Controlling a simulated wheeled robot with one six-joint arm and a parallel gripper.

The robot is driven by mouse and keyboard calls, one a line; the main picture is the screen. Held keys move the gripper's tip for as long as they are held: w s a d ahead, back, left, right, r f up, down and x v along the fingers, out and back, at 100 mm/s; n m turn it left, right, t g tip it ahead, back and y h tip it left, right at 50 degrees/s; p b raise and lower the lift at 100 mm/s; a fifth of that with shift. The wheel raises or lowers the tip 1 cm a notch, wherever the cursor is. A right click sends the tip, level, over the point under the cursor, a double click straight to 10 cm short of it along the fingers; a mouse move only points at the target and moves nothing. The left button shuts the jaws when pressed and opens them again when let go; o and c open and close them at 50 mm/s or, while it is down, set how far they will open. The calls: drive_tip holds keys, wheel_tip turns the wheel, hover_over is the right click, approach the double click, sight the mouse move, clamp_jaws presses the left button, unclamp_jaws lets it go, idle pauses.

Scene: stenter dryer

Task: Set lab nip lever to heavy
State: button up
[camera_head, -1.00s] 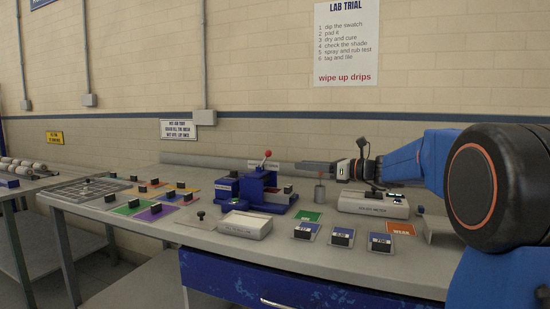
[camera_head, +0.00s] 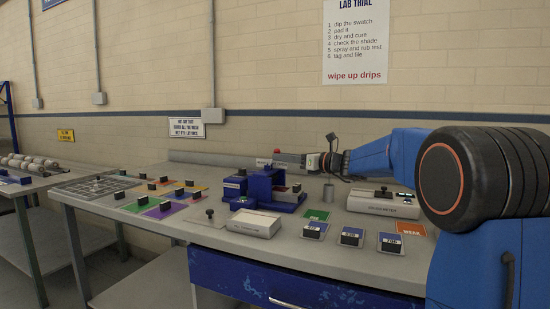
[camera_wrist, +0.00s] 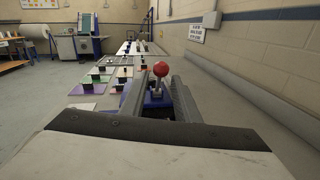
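The lab nip is a blue device (camera_head: 262,185) on the grey bench in the head view. Its lever has a red ball knob (camera_head: 277,149) at the top, partly hidden by my gripper. My gripper (camera_head: 284,159) reaches in from the right at the lever's height. In the wrist view the red knob (camera_wrist: 160,69) sits on a thin metal stem between the tips of my two fingers (camera_wrist: 159,84). The fingers are apart, one on each side of the lever, with gaps showing. I cannot tell whether either touches it. The blue nip body shows below, partly hidden by the fingers.
A white box (camera_head: 254,223) is in front. Colored squares with black blocks (camera_head: 160,210) lie left. The wall runs close behind the bench.

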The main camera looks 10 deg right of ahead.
drive_tip(key=shift+x, duration=2)
clamp_jaws()
